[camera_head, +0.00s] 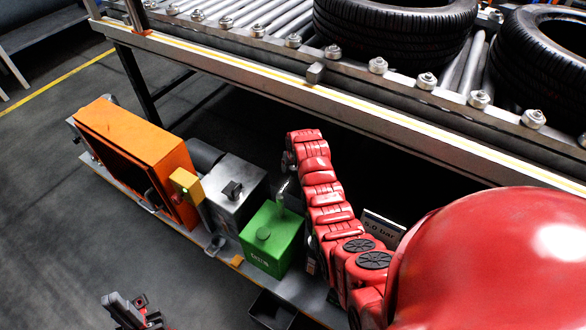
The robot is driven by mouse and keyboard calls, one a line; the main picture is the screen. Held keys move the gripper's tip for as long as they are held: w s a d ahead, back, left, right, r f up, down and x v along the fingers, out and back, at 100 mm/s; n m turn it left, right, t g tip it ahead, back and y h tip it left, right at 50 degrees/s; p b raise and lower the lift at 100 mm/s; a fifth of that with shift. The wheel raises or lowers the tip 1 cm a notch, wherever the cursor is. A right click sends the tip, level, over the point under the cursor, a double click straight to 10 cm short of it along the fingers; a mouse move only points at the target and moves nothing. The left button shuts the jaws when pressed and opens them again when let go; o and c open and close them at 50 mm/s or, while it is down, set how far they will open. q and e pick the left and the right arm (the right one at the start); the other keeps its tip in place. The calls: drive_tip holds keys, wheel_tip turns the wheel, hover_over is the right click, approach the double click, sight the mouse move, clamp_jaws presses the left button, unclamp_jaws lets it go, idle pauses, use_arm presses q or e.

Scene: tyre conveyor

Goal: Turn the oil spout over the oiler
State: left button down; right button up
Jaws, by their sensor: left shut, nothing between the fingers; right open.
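A green box-shaped can (266,240) with a round cap and white lettering stands on the low base; I take it for the oiler. A thin pale metal piece, seemingly the oil spout (282,190), rises at its back right corner beside the red segments. Whether its tip points over the can is too small to tell. My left gripper (128,302) is shut and empty at the bottom edge, left of and in front of the can, well apart from it.
A grey box with a black knob (232,190), a yellow switch box (186,185) and an orange housing (150,160) stand left of the can. The tyre conveyor (330,82) runs behind. Floor at left is clear.

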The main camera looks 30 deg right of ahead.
drive_tip(key=shift+x, duration=1.25)
clamp_jaws()
drive_tip(key=shift+w, duration=0.1)
idle(0.6)
